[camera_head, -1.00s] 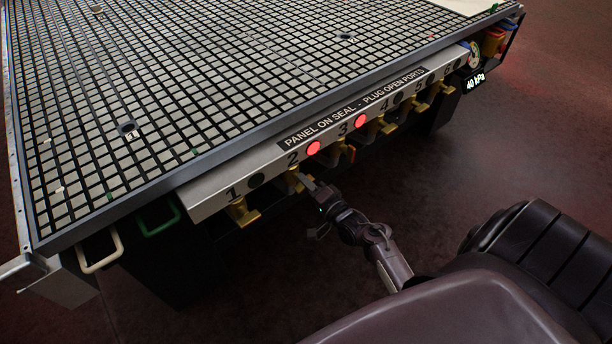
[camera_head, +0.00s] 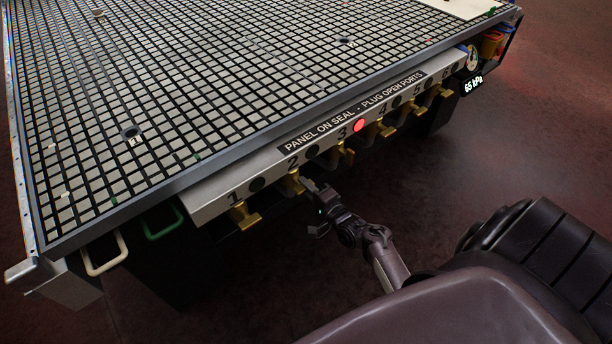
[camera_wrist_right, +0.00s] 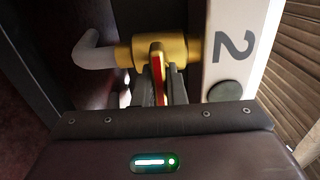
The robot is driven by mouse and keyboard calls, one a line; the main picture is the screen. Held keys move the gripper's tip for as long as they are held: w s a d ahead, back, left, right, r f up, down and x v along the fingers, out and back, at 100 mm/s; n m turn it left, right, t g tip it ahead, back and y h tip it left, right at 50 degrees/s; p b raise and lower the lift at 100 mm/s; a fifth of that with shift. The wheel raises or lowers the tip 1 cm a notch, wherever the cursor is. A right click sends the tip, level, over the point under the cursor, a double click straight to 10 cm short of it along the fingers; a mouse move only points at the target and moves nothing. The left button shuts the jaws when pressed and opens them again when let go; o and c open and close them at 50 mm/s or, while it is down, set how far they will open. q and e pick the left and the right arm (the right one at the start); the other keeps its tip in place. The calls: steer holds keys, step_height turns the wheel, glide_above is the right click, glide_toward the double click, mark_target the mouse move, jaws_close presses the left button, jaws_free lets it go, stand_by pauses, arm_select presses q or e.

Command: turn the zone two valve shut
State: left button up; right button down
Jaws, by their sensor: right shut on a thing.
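The zone two valve (camera_head: 293,183) is a brass valve under the panel's number 2. In the right wrist view its yellow body (camera_wrist_right: 180,50) joins a pale elbow pipe, and its handle (camera_wrist_right: 157,68), yellow with a red face, points toward the camera, across the body. My right gripper (camera_head: 309,186) is at this valve; in the wrist view its fingers (camera_wrist_right: 164,88) are shut on the handle. The lamp by number 2 (camera_head: 312,152) is dark; it also shows dark in the wrist view (camera_wrist_right: 225,91). My left gripper is not in view.
The lamp at 3 (camera_head: 359,126) glows red; the others are dark. Neighbouring brass valves, such as valve 1 (camera_head: 244,216) and valve 3 (camera_head: 344,155), stick out close on both sides. A display (camera_head: 473,85) reads 65 kPa. The grid table (camera_head: 130,184) overhangs above.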

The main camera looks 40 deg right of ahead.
steer(key=c, duration=1.5)
jaws_free()
steer(key=shift+s, duration=0.1)
steer(key=s, duration=0.7)
steer(key=shift+s+d, duration=0.3)
steer(key=shift+d, duration=0.05)
